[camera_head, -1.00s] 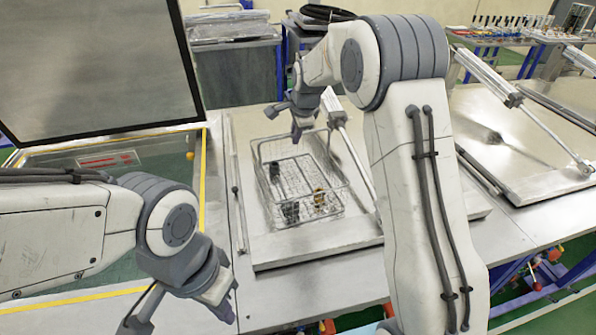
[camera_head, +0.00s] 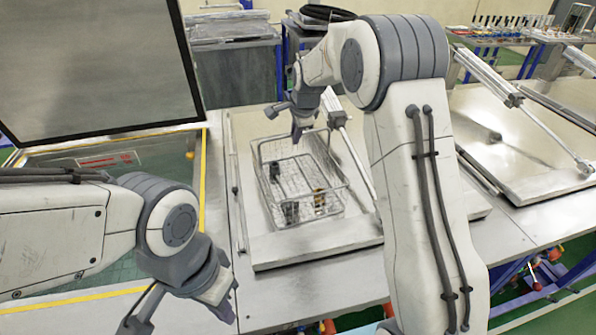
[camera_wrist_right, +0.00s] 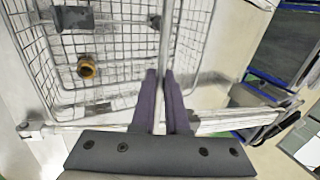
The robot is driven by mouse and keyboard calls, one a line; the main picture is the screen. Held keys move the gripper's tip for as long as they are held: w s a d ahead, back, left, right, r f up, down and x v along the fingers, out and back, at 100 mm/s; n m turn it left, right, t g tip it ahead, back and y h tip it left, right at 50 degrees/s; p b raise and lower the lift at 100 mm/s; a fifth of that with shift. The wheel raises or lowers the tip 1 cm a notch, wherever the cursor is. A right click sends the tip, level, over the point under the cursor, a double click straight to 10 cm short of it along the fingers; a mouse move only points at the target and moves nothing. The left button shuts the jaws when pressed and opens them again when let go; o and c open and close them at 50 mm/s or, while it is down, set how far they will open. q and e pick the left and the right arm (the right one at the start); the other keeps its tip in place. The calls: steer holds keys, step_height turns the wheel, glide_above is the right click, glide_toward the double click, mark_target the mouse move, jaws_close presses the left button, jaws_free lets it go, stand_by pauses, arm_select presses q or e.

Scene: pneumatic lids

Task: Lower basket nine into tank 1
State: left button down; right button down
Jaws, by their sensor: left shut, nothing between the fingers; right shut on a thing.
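The wire basket (camera_head: 335,205) sits on a closed metal lid right of the open tank, with dark parts and a brass-coloured part (camera_head: 319,197) inside. My right gripper (camera_head: 297,136) is at its far side, shut on a thin wire bar of the basket. The right wrist view shows both fingers (camera_wrist_right: 163,85) pressed around this bar and the basket mesh (camera_wrist_right: 110,50) beside them. The open tank (camera_head: 150,158), with greenish liquid and yellow edging, is at the left. My left gripper (camera_head: 228,308) is shut and empty near the front. No number is readable on basket or tank.
The tank's raised lid (camera_head: 95,65) stands up at the far left. The closed lid (camera_head: 310,247) under the basket has a piston rod (camera_head: 350,145) rising beside the basket. Another closed lid (camera_head: 530,150) lies at the right. My left arm crosses over the tank's near part.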

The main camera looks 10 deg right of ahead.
steer(key=shift+w+r+p, duration=0.1)
steer(key=shift+r+p, duration=1.2)
steer(key=shift+r, duration=0.4)
